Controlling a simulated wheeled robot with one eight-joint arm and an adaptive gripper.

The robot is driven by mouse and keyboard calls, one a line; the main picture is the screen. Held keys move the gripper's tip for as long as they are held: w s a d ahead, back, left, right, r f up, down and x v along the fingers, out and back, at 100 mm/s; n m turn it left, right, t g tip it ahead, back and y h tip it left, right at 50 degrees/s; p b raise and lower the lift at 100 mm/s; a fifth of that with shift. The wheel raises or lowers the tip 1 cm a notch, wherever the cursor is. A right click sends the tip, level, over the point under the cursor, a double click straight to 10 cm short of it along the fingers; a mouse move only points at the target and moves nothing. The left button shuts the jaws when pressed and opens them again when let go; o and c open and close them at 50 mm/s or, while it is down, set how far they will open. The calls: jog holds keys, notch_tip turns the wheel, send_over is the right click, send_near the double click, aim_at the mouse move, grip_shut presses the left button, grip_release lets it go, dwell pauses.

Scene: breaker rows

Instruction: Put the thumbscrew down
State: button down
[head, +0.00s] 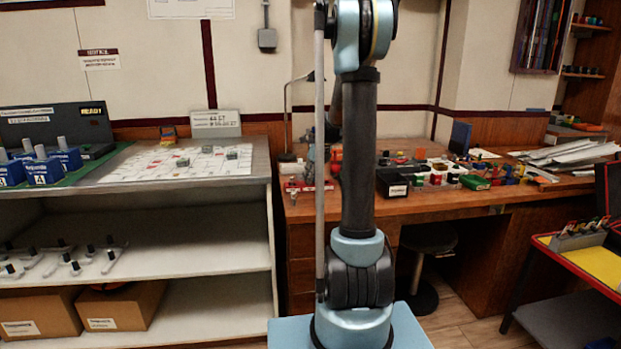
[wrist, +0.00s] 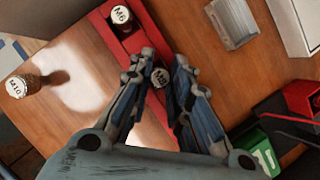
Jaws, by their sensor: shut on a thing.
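In the wrist view, my gripper (wrist: 165,58) is shut on a thumbscrew (wrist: 160,77) with a pale, round cap that seems to read M8. The thumbscrew sits between the two fingers, above or at a long red holder (wrist: 146,36); I cannot tell whether it touches it. A second capped piece marked M6 (wrist: 120,14) is at the upper end of the red holder. A third, marked M10 (wrist: 18,87), stands apart on the wooden desk at the left. The head view does not show my gripper; my arm blocks part of the desk there.
In the wrist view, a grey tray (wrist: 232,20) and a white box (wrist: 295,22) lie at the upper right. A green box (wrist: 258,148) and a red box (wrist: 300,97) are at the lower right. In the head view, the wooden desk (head: 460,198) is cluttered; shelves (head: 180,227) stand left.

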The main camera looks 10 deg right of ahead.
jog(key=shift+s+f, duration=0.3)
jog(key=shift+s, duration=0.1)
jog(key=c, duration=1.5)
grip_release()
jog(key=shift+s+a+r, duration=0.1)
jog(key=shift+w+f, duration=0.45)
jog(key=shift+w, duration=0.05)
jog(key=shift+o, duration=0.7)
jog(key=shift+w+f, duration=0.15)
jog(key=shift+c, duration=0.3)
jog(key=shift+r, duration=0.25)
jog(key=shift+c, duration=0.3)
jog(key=shift+s, duration=0.2)
